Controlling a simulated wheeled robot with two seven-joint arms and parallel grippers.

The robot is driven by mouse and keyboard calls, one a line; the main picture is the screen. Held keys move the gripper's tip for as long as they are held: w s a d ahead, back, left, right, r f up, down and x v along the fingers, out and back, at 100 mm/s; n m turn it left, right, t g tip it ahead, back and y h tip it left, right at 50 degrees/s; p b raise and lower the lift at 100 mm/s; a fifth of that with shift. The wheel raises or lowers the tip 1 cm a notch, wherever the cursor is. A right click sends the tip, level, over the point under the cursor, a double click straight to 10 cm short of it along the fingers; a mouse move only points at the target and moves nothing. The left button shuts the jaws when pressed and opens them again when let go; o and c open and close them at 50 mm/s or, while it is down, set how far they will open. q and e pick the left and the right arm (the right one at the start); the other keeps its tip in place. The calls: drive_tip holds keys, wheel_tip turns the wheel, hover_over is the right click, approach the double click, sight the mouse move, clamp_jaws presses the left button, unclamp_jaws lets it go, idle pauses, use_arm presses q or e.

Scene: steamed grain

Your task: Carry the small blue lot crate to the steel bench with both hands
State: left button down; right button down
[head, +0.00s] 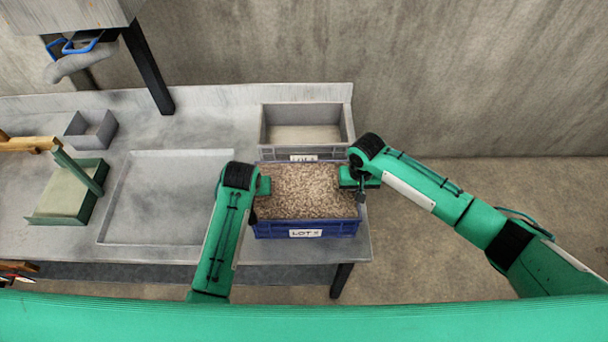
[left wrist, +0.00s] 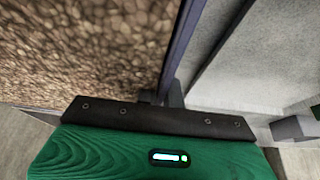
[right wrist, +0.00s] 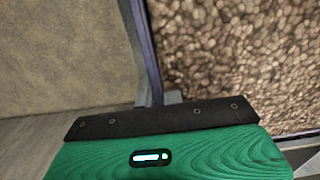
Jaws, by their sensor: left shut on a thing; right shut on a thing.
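The blue lot crate (head: 335,229) is full of brown grain and has a white label on its near side. In the head view it is at the right end of the steel bench (head: 235,120), in front of a grey crate. I cannot tell whether it rests on the bench or is just above it. My left gripper (head: 262,186) is shut on the crate's left wall, which also shows in the left wrist view (left wrist: 180,45). My right gripper (head: 350,178) is shut on its right wall, seen in the right wrist view (right wrist: 148,55). The fingertips are partly hidden.
An empty grey crate (head: 348,125) stands directly behind the blue one. Left of it are a shallow recessed tray (head: 165,200), a green-framed scoop or stand (head: 70,190) and a small grey bin (head: 90,130). A dark post (head: 148,65) rises at the back. Open floor lies to the right.

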use_arm(q)
drive_tip(key=shift+w+a+f+b, duration=0.1)
drive_tip(key=shift+w+f+b, duration=0.05)
drive_tip(key=shift+f+b, duration=0.5)
use_arm(e)
drive_tip(key=shift+w+f, duration=0.15)
drive_tip(key=shift+f, duration=0.4)
use_arm(q)
drive_tip(key=c, duration=1.6)
unclamp_jaws()
drive_tip(key=shift+s, duration=0.25)
use_arm(e)
drive_tip(key=c, duration=1.6)
unclamp_jaws()
drive_tip(key=shift+s+d+f, duration=0.1)
drive_tip(key=shift+s, duration=0.1)
use_arm(q)
drive_tip(key=shift+o, duration=0.3)
drive_tip(key=shift+s+r, duration=0.1)
use_arm(e)
drive_tip(key=shift+o, duration=0.3)
drive_tip(key=shift+s, duration=0.15)
use_arm(q)
drive_tip(key=shift+r, duration=0.2)
drive_tip(key=v, duration=1.1)
drive_tip(key=shift+s+r, duration=0.15)
drive_tip(key=shift+s, duration=0.1)
use_arm(e)
wheel_tip(320, 180, up, 12)
drive_tip(key=shift+r, duration=0.1)
